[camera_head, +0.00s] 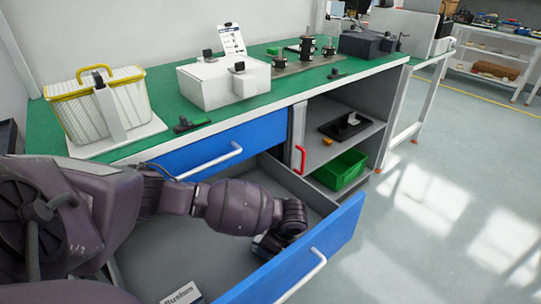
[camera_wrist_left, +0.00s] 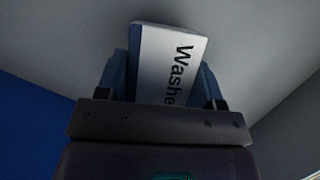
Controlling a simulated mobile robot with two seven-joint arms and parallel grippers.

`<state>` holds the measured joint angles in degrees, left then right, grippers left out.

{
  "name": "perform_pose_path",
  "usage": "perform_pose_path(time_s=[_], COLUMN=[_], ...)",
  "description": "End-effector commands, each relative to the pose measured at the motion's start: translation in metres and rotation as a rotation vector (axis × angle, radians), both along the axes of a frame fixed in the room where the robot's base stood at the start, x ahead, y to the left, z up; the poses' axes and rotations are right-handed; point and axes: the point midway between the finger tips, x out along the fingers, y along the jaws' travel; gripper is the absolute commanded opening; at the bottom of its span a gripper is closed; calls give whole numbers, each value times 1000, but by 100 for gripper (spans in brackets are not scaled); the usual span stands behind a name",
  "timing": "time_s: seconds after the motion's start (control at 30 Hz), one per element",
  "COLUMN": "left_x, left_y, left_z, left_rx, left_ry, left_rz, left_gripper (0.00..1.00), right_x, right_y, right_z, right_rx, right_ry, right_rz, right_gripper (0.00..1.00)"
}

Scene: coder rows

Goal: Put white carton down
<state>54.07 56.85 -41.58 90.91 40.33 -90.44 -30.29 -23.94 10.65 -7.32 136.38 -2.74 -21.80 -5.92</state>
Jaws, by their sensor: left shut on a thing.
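The white carton (camera_wrist_left: 168,60), with dark lettering that starts "Washe", is between the two blue fingers of my left gripper (camera_wrist_left: 165,85) in the left wrist view. The gripper is shut on it. In the head view my left arm comes in from the left and reaches down into the open drawer (camera_head: 165,255). The left gripper (camera_head: 268,246) is low inside it, near the blue front. My arm hides the held carton there, and I cannot tell whether it touches the drawer floor. My right gripper is not in view.
Another white carton, marked "Bushes" (camera_head: 183,295), lies in the drawer at the bottom of the picture. The drawer's blue front (camera_head: 320,245) has a silver handle. A closed blue drawer (camera_head: 215,148) sits above. A green crate (camera_head: 341,169) is on the shelf beside the drawer.

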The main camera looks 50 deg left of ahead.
Motion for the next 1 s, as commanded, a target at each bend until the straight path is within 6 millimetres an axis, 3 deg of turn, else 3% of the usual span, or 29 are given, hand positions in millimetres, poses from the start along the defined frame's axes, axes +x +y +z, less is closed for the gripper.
perform_pose_path(time_s=[0.17,0.2,0.37,0.67,1.0], left_x=[0,0,0,0,8], left_y=[0,0,0,0,-16], left_z=[-3,-3,-3,-1,48], left_rx=[1,1,1,0,-2], left_ry=[0,0,1,0,-11], left_rz=[0,0,0,0,-1], left_gripper=[33,65,87,87,87], right_x=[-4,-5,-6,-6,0], right_y=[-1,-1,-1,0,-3], right_z=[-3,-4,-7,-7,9], right_rx=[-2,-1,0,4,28], right_ry=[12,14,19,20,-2], right_rz=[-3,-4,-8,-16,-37], right_gripper=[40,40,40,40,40])
